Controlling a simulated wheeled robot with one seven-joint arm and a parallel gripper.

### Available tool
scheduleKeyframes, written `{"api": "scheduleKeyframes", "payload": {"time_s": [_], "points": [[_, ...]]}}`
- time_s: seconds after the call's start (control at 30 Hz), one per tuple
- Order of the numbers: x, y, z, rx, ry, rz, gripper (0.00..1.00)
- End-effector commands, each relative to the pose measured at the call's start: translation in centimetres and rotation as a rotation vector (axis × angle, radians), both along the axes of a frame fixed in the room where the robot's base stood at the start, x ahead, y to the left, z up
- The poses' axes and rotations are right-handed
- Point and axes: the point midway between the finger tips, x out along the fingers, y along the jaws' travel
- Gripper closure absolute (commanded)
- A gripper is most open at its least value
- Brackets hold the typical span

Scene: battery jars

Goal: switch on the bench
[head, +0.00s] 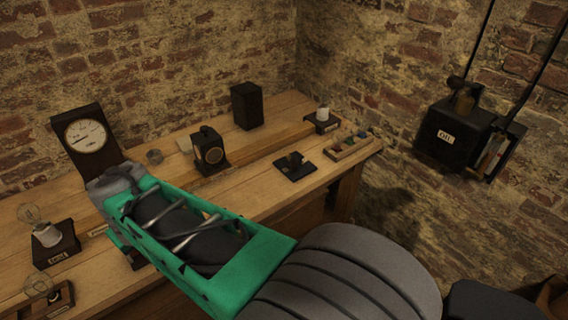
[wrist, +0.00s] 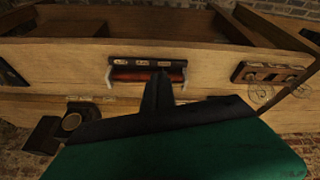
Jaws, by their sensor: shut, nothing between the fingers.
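The wooden bench (head: 255,205) runs along the brick wall. In the wrist view a dark block with a dark red bar (wrist: 135,74) between pale metal ends sits on the bench wood (wrist: 60,52); three small pale labels are on its top edge. My gripper (wrist: 160,78) shows as a dark finger shape, shut and empty, its tip in front of the red bar; whether it touches cannot be told. In the head view my green-cased arm hides the fingertips. A dark block with a bit of red (head: 126,256) shows partly from under it.
A dial gauge (head: 88,138) stands behind my arm. Bulb lamps (head: 47,236) are at the left. A black box with a round window (head: 210,153), a tall black box (head: 247,107) and a small black plate (head: 294,168) stand farther right. A labelled black box (head: 452,135) hangs on the wall.

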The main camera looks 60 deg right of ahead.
Motion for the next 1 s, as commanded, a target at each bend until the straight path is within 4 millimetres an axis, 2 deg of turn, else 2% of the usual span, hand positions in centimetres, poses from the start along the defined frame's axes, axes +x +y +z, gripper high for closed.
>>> {"api": "scheduleKeyframes", "payload": {"time_s": [0.03,0.07,0.1,0.17,0.2,0.3,0.33,0.4,0.47,0.8,1.0], "points": [[0.8,-5.4,0.1,-0.040,-0.005,-0.107,1.00],[1.0,-8.9,0.2,-0.072,-0.010,-0.166,1.00],[0.8,-13.7,0.1,-0.118,-0.013,-0.242,1.00],[-0.6,-20.3,0.0,-0.185,-0.005,-0.346,1.00],[-2.0,-24.2,-0.2,-0.226,0.004,-0.408,1.00],[-5.9,-31.5,-0.6,-0.310,0.037,-0.521,1.00],[-6.9,-33.0,-0.7,-0.328,0.046,-0.545,1.00],[-8.7,-35.3,-0.8,-0.359,0.061,-0.581,1.00],[-9.5,-36.2,-0.9,-0.371,0.069,-0.595,1.00],[-9.6,-36.5,-1.0,-0.375,0.070,-0.597,1.00],[-9.6,-37.9,-3.1,-0.371,0.073,-0.600,1.00]]}}
